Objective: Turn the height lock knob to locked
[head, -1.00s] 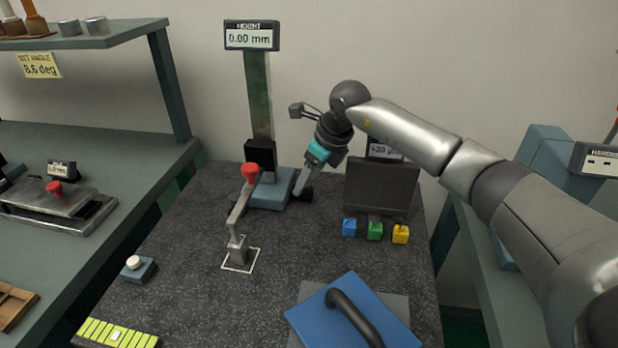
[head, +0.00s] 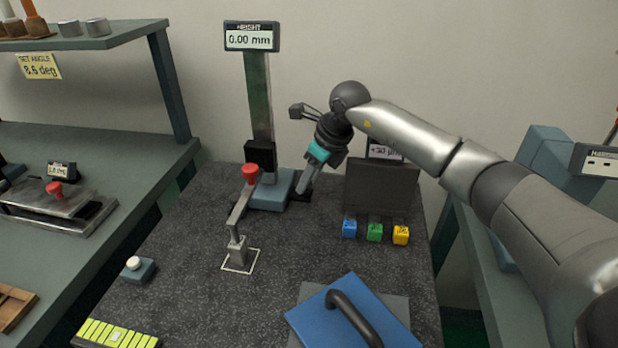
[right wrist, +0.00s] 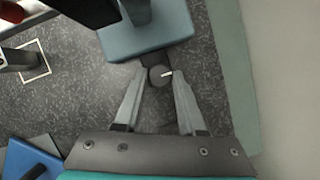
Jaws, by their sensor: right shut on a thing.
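The height gauge stands at the back of the dark speckled table, with a blue-grey base (head: 270,196), an upright column (head: 258,95) and a display (head: 252,37) reading 0.00 mm. The height lock knob (right wrist: 160,77) is a small dark round knob with a white pointer mark, on a dark stub at the base's edge in the right wrist view. My right gripper (right wrist: 158,84) is shut on the knob, one finger on each side. In the head view this gripper (head: 303,190) reaches down to the right of the base, and its fingers mostly hide the knob. My left gripper is out of view.
A dark panel (head: 382,187) and blue, green and yellow blocks (head: 375,232) are to the right. A blue plate with a handle (head: 352,312) lies in front. The table's centre is clear.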

